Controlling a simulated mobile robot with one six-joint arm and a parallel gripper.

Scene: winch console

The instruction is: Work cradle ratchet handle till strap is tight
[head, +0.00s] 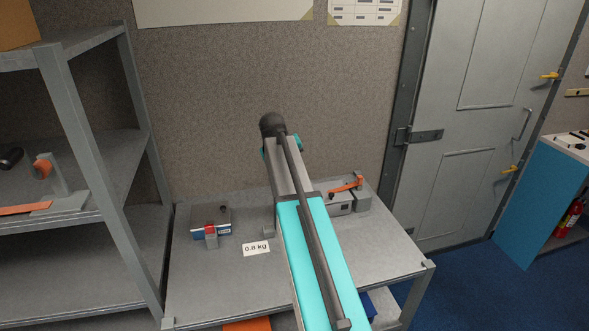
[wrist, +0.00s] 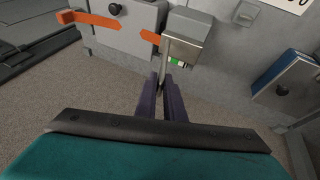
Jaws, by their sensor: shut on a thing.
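In the wrist view my gripper (wrist: 161,88) has its two dark purple fingers shut on the thin grey ratchet handle (wrist: 166,56). The handle runs up beside a grey ratchet block (wrist: 190,27). A small green and white patch (wrist: 178,63) shows at the block's lower edge. A short orange strap piece (wrist: 150,37) meets the block's left side. A longer orange band (wrist: 95,20) crosses the grey cradle box (wrist: 130,35), which has a black knob. In the head view the cradle box (head: 340,205) shows right of my arm, with orange on top; my arm hides the gripper and handle.
A grey table (head: 200,285) carries a blue and grey box (head: 211,220) with a red part and a 0.8 kg label (head: 256,249). A grey shelf (head: 90,225) stands left, holding orange-strapped gear (head: 45,185). A grey door (head: 475,120) is at the right.

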